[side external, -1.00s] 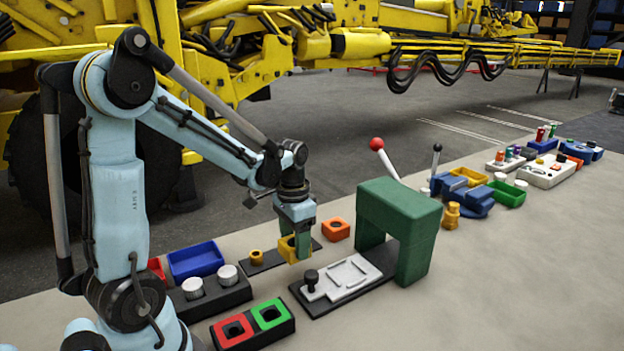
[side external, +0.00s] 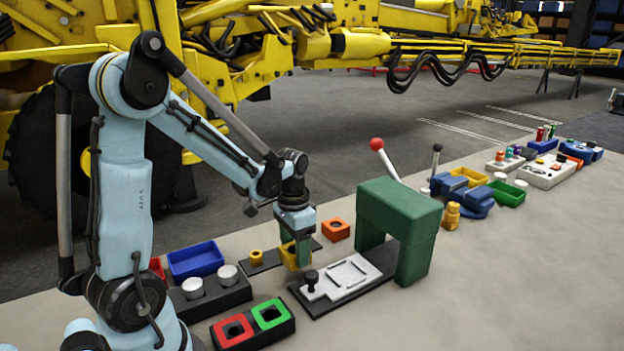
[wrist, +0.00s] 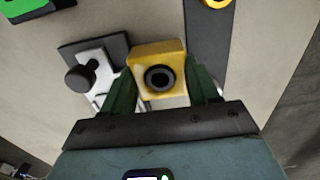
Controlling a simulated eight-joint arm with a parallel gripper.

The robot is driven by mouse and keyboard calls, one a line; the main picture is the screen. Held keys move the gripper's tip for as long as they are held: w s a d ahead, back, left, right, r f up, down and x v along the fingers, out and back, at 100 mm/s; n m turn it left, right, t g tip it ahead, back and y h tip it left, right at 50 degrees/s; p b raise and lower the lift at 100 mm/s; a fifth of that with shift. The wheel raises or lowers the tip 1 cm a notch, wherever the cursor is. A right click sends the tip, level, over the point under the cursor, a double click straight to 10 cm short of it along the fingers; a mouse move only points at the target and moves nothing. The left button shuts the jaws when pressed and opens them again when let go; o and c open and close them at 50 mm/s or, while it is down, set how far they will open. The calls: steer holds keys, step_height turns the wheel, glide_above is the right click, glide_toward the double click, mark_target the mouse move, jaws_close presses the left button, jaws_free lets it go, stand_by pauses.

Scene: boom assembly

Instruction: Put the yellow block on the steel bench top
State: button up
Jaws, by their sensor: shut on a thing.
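The yellow block (wrist: 157,54), a cube with a dark round hole in its face, sits between the two green fingers of my gripper (wrist: 160,92) in the wrist view. My gripper (side external: 297,254) is shut on it in the side view, where the yellow block (side external: 288,256) is partly hidden by a finger. The block is low, close to the bench top (side external: 370,327), between the dark strip and the black plate with the white fixture. I cannot tell whether it touches the bench. The bench top looks pale and matt.
A green arch (side external: 400,215) stands over the black plate with a white fixture (side external: 345,279) and dark knob, just right of my gripper. An orange block (side external: 335,229) sits behind. Red and green square sockets (side external: 252,322) lie in front. A blue tray (side external: 195,260) is left. The front right bench is clear.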

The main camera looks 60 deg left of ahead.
steer(key=shift+f, duration=0.9)
stand_by(1.3)
steer(key=shift+f, duration=0.6)
steer(key=o, duration=1.1)
steer(key=shift+d, duration=0.1)
steer(key=shift+r, duration=0.1)
steer(key=shift+r, duration=3.95)
